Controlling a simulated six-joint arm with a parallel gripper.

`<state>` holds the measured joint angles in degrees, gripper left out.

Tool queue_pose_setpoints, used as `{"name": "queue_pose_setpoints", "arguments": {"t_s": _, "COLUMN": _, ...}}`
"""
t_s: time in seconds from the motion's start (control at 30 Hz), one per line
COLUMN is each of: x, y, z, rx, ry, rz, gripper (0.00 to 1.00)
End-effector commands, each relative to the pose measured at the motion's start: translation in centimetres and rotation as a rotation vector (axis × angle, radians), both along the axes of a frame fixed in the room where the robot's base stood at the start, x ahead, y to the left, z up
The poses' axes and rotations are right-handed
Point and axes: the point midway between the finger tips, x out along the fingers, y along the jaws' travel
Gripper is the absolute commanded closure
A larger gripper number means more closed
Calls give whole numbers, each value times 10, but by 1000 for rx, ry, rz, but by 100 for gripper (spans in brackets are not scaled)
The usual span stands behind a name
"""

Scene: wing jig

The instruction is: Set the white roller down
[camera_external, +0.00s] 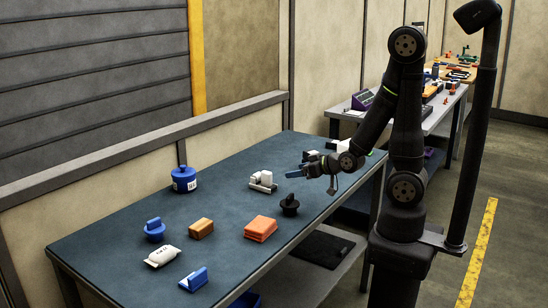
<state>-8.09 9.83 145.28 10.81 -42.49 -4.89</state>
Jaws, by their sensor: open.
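A white piece with a rounded upper part, which looks like the white roller (263,181), rests on the dark blue-green table top (215,225) near its middle. My gripper (296,173) is just to the right of it, over the table, and apart from it in the picture. My gripper is open, with a small bluish part showing at its tip. The jaws are too small to make out in detail, and I see nothing clearly held between them.
A blue jar (184,179), blue knob (155,230), tan block (201,228), orange block (260,229), black knob (290,205), white bottle (162,256) and blue bracket (194,279) are spread over the table. Small items lie beyond my gripper. Bare table separates them.

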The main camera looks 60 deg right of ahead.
Motion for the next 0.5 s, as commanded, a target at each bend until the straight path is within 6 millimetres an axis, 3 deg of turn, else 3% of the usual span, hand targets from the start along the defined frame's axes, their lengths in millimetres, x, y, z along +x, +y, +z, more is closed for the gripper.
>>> {"name": "queue_pose_setpoints", "arguments": {"t_s": 0.17, "x": 9, "y": -1, "z": -3, "rx": -2, "ry": -7, "rz": -4, "gripper": 29}}
{"name": "queue_pose_setpoints", "arguments": {"t_s": 0.5, "x": 50, "y": -1, "z": -21, "rx": -1, "ry": -5, "rz": -4, "gripper": 29}}
